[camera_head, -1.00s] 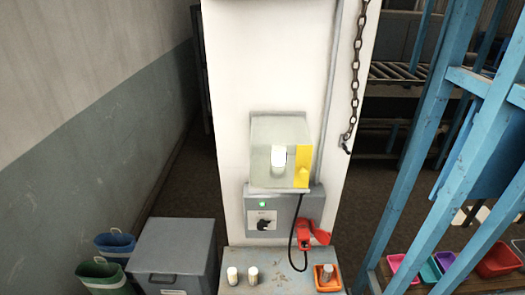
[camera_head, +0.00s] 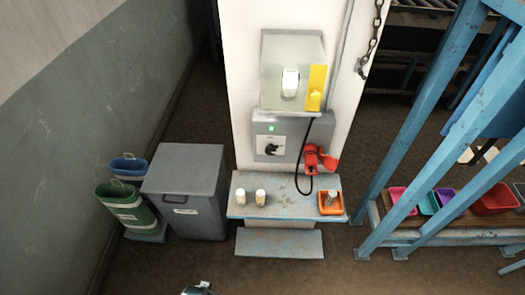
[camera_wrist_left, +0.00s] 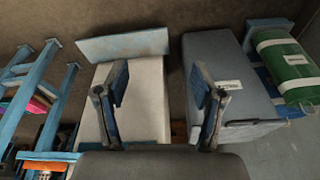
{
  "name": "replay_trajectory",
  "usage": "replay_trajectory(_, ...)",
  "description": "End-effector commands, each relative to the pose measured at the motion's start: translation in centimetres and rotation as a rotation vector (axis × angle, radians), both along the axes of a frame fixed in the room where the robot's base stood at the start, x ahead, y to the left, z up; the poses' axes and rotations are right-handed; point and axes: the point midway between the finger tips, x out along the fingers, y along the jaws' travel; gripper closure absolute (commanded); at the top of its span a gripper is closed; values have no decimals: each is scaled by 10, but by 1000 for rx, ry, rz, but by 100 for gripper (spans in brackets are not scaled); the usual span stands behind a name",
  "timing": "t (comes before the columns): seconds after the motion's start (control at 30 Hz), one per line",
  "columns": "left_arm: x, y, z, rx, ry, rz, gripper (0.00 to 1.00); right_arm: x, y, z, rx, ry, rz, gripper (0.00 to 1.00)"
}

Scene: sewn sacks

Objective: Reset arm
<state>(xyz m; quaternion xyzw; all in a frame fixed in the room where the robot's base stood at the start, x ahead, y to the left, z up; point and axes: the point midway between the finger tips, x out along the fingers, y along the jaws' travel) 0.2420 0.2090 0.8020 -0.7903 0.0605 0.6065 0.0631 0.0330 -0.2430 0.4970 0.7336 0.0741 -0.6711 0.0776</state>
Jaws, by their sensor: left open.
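My left gripper (camera_wrist_left: 160,88) shows in the left wrist view with its two fingers spread apart and nothing between them. A small part of what looks like my left arm or gripper (camera_head: 198,288) shows at the bottom edge of the head view. It stands clear of the things in front of it. My right gripper is in neither view.
A pillar carries a grey switch panel (camera_head: 270,128) and a red device (camera_head: 312,158). Below is a ledge (camera_head: 285,208) with two pale cylinders and an orange tray (camera_head: 331,213). A grey bin (camera_head: 190,195) and green container (camera_head: 128,208) stand left. Blue posts (camera_head: 430,120) stand right. The front floor is clear.

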Motion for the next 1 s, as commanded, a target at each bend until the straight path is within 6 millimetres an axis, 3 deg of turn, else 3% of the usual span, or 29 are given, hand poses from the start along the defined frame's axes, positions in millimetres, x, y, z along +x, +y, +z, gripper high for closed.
replay_trajectory(0.03,-3,0,-24,2,15,-2,32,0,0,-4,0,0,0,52)
replay_trajectory(0.17,-12,0,-89,4,39,-6,32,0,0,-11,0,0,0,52)
replay_trajectory(0.27,-31,3,-155,7,67,-11,32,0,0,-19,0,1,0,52)
replay_trajectory(0.4,-80,10,-245,11,107,-20,32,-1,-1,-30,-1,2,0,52)
replay_trajectory(0.5,-122,17,-293,15,132,-26,32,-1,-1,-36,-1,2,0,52)
replay_trajectory(0.6,-160,24,-324,18,153,-31,32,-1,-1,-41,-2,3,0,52)
replay_trajectory(0.73,-195,31,-344,21,168,-36,32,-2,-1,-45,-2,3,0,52)
replay_trajectory(0.87,-209,34,-350,22,173,-38,32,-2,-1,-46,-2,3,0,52)
replay_trajectory(1.0,-209,34,-350,22,173,-38,32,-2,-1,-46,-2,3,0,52)
